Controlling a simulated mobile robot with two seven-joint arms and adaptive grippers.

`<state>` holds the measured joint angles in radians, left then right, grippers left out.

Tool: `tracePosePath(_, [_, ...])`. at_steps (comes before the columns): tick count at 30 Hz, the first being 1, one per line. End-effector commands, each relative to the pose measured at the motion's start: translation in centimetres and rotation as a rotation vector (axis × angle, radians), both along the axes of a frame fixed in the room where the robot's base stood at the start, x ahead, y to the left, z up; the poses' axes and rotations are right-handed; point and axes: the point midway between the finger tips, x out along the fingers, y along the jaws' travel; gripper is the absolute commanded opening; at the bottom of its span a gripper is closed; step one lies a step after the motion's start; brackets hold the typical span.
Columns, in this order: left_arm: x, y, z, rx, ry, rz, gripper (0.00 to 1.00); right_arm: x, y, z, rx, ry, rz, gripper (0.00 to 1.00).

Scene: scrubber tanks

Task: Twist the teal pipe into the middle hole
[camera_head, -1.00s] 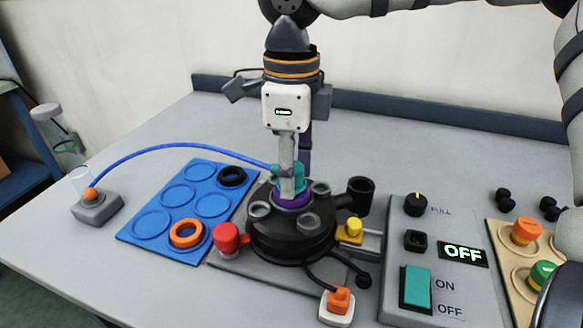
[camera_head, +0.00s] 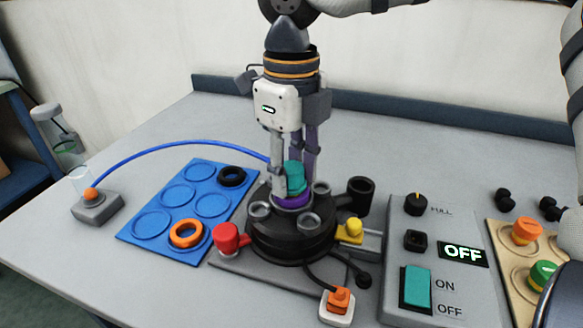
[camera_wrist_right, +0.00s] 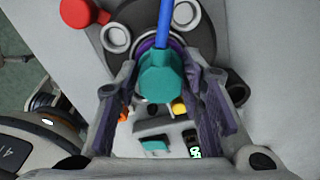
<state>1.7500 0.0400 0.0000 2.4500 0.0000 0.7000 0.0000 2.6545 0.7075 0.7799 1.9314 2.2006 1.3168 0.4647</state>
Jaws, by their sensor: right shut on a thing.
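The teal pipe (camera_head: 296,177) stands roughly upright at the middle of the black round tank lid (camera_head: 265,238), with its blue hose attached. It also shows in the right wrist view (camera_wrist_right: 160,80). A purple ring (camera_head: 291,203) surrounds the middle hole at its base; the pipe's lower end is hidden, so I cannot tell how deep it sits. My right gripper (camera_head: 293,184) points straight down and is shut on the teal pipe, one finger on each side. My left gripper is not in view.
Grey open ports ring the lid, with a red knob (camera_head: 227,238) and yellow knob (camera_head: 349,231) beside it. A blue tray (camera_head: 152,222) holds black and orange rings on the left. A control panel (camera_head: 436,230) reading OFF stands right. The blue hose (camera_head: 180,145) arches left.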

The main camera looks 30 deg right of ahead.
Motion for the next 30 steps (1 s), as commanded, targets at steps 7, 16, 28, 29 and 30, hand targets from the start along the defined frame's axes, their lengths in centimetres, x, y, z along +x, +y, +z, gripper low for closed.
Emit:
tracePosePath(7, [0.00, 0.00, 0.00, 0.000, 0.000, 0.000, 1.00, -0.01, -0.01, -0.09, 0.000, 0.001, 0.002, 0.00])
tracePosePath(16, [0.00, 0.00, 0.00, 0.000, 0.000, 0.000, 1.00, -0.02, -0.02, -0.48, 0.000, 0.001, 0.002, 0.00])
tracePosePath(28, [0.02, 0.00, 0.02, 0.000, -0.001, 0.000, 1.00, -0.01, -0.01, -0.40, 0.000, -0.001, 0.003, 0.59])
tracePosePath(29, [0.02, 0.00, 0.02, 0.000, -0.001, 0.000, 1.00, -0.01, -0.01, -0.41, 0.000, -0.001, 0.003, 0.59])
tracePosePath(30, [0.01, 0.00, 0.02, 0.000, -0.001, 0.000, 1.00, -0.01, -0.01, -0.42, 0.000, -0.001, 0.003, 0.59])
